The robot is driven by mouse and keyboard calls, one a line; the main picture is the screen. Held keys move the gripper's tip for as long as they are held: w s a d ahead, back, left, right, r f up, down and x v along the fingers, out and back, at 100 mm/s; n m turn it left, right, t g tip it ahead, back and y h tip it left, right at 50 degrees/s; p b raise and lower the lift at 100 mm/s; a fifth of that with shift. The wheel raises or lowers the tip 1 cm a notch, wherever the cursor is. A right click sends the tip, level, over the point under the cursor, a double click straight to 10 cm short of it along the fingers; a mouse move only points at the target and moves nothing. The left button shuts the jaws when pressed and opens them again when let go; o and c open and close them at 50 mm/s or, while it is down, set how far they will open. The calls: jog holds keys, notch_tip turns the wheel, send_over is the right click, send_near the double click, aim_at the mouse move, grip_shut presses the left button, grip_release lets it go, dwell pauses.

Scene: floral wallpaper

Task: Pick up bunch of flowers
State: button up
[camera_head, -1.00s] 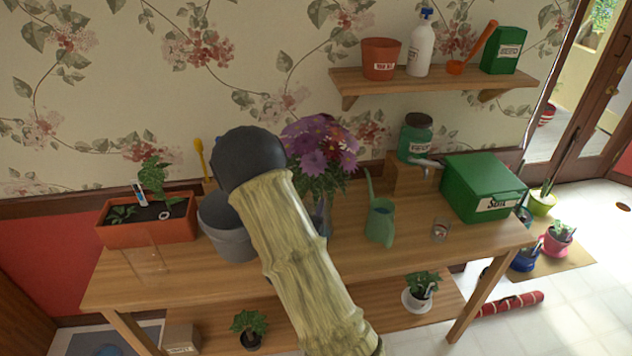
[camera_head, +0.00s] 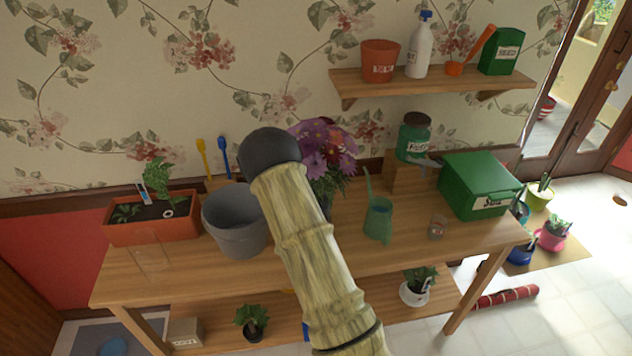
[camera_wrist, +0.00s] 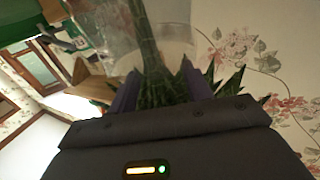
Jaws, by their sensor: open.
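The bunch of purple and pink flowers (camera_head: 330,150) stands on the wooden table near the wall, partly hidden behind my arm in the head view. In the wrist view, its green stems and leaves (camera_wrist: 150,50) pass between the two fingers of my gripper (camera_wrist: 160,88). My gripper is open around this greenery; I cannot tell whether either finger touches it. A clear glass-like container shows around the stems in the wrist view. In the head view, my gripper is hidden behind my arm.
A grey pot (camera_head: 238,225) and an orange planter (camera_head: 150,228) stand left of the flowers. A shelf (camera_head: 430,84) is above.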

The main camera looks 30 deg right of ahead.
jog(key=shift+x, duration=0.85)
grip_shut()
jog(key=shift+r, duration=0.1)
notch_tip(320, 180, up, 10)
jog(key=shift+f+b, duration=0.1)
jog(key=shift+b, duration=1.1)
